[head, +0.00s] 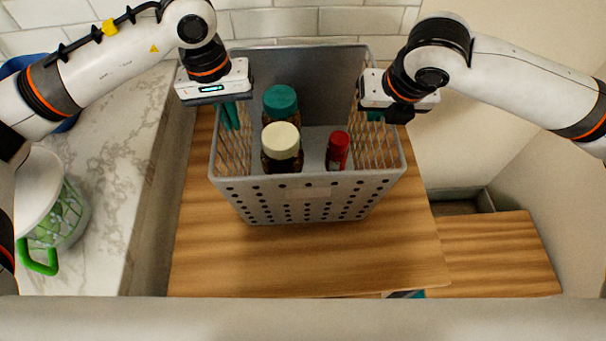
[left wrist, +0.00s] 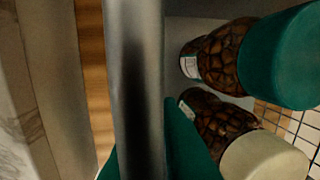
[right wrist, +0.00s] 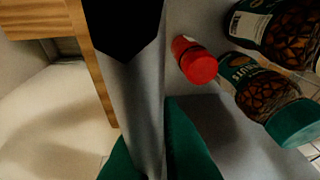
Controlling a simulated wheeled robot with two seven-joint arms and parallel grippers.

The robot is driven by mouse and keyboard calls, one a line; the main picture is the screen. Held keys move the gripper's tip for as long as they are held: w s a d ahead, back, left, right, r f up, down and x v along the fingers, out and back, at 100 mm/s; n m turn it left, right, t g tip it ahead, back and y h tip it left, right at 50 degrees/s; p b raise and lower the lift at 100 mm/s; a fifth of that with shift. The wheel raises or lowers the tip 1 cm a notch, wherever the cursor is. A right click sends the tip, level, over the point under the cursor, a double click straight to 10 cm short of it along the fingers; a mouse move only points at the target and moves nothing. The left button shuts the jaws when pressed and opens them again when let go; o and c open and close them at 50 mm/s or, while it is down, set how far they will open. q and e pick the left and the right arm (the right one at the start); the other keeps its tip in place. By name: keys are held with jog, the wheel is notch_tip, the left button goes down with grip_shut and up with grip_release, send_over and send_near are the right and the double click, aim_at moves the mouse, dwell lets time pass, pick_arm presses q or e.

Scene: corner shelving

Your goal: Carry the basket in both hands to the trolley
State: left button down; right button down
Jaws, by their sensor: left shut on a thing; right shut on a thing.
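The grey basket (head: 310,195) has a perforated front and lattice sides. It is upright over a wooden board; I cannot tell whether it touches it. Inside stand a jar with a teal lid (head: 281,99), a jar with a cream lid (head: 281,140) and a small red-capped container (head: 338,150). My left gripper (head: 230,115) is shut on the left rim, which runs between its teal fingers in the left wrist view (left wrist: 143,100). My right gripper (head: 374,115) is shut on the right rim, also seen in the right wrist view (right wrist: 145,110). I cannot identify the trolley with certainty.
The wooden board (head: 235,265) is bare in front of the basket. A marble counter (head: 115,160) at left carries a white and green pot (head: 60,215) and a partly hidden blue item. A lower wooden surface (head: 495,250) lies at right. A tiled wall stands behind.

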pick_arm(q)
jog(key=shift+f+b, duration=0.4)
jog(key=shift+f, duration=0.1)
pick_arm(e)
jog(key=shift+f, duration=0.5)
pick_arm(q)
jog(key=c, duration=1.6)
grip_release()
jog(key=shift+d, duration=0.1)
pick_arm(e)
jog(key=c, duration=1.6)
grip_release()
jog(key=shift+d, duration=0.1)
jog(key=shift+r, duration=0.1)
